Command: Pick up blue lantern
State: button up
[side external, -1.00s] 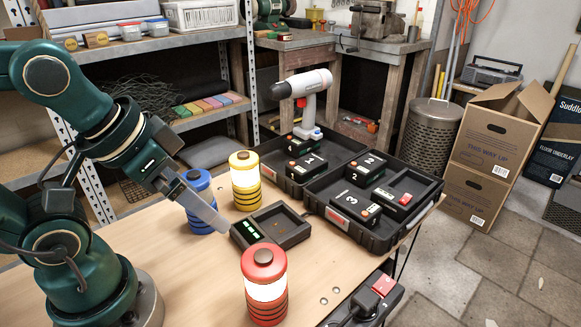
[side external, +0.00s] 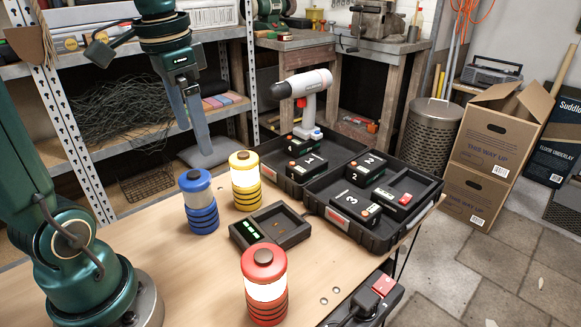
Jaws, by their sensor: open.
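The blue lantern (side external: 201,204) stands upright on the wooden table, left of the yellow lantern, and shows a pale band under its blue cap. My gripper (side external: 207,150) hangs pointing down above and behind the blue lantern in the picture, apart from it. Its fingers are open and hold nothing that I can see. How far it is from the lantern in depth is hard to tell.
The yellow lantern (side external: 245,181) stands close to the right of the blue one. A red lantern (side external: 264,287) stands at the front. A dark charger (side external: 268,227) and an open black case (side external: 398,230) with batteries and a drill (side external: 304,95) lie to the right.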

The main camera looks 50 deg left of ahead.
aim_at(200, 198)
jog(key=a+f+g, duration=0.1)
jog(key=a, duration=0.4)
jog(key=shift+h, duration=0.4)
jog(key=f, duration=1.6)
jog(key=shift+w+d+f, duration=0.2)
jog(key=shift+w+f, duration=0.05)
jog(key=shift+f, duration=0.1)
jog(key=shift+r, duration=0.1)
grip_shut()
